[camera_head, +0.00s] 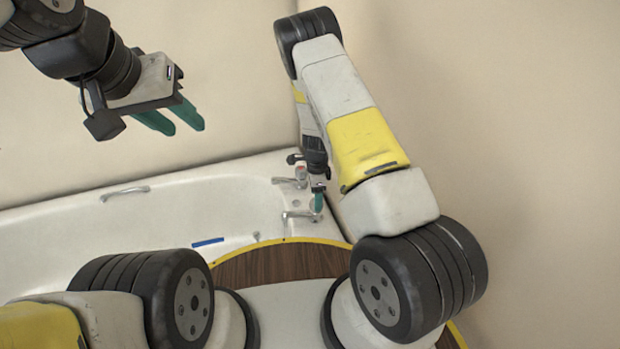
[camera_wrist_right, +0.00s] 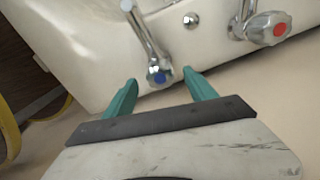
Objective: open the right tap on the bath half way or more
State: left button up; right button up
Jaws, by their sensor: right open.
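The bath (camera_head: 230,200) has two chrome taps at its right end in the head view. In the right wrist view, the tap with the blue-marked handle (camera_wrist_right: 158,73) lies between the fingertips of my right gripper (camera_wrist_right: 160,78). The fingers are open, with a gap on both sides of the handle. The tap with the red-marked handle (camera_wrist_right: 270,29) is further right there. In the head view, my right gripper (camera_head: 319,200) is small and partly hides the near tap (camera_head: 297,215); the far tap (camera_head: 300,175) is beside it. My left gripper (camera_head: 187,128) is open and empty above the bath.
A chrome grab handle (camera_head: 125,192) is on the far bath rim. A blue strip (camera_head: 208,242) lies on the near rim. A brown wooden surface with a yellow edge (camera_head: 280,262) is in front of the bath. Beige walls stand close behind and to the right.

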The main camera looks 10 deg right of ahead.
jog(key=shift+f, duration=1.75)
jog(key=shift+c, duration=0.3)
jog(key=c, duration=1.3)
